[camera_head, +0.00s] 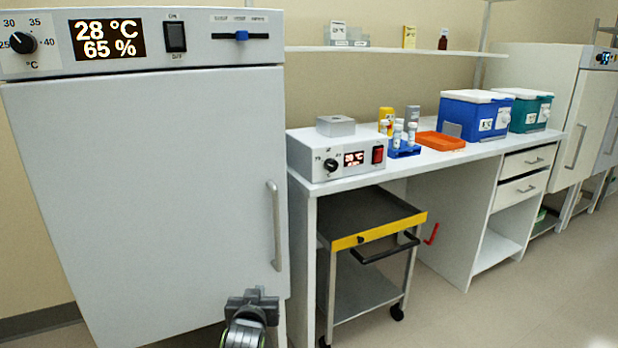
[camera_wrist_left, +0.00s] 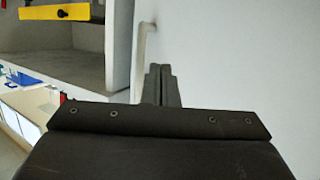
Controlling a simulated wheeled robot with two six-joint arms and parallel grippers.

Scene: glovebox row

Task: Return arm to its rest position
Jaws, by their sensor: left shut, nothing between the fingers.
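My left gripper (camera_head: 252,300) shows at the bottom of the head view, in front of the lower right part of the closed incubator door (camera_head: 150,190). Its fingers are together with nothing between them. In the left wrist view the shut fingers (camera_wrist_left: 160,82) point toward the white door (camera_wrist_left: 225,60), with the door handle (camera_wrist_left: 148,40) just beyond them. The handle (camera_head: 275,225) stands above the gripper in the head view, and the gripper is not gripping it. My right gripper is in neither view.
A cart with a yellow-edged top (camera_head: 375,232) stands under the white bench (camera_head: 440,158) to the right. On the bench are a heater block (camera_head: 320,158), an orange tray (camera_head: 440,141), a blue cooler (camera_head: 470,122) and a teal cooler (camera_head: 535,112). The floor (camera_head: 500,310) at front right is clear.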

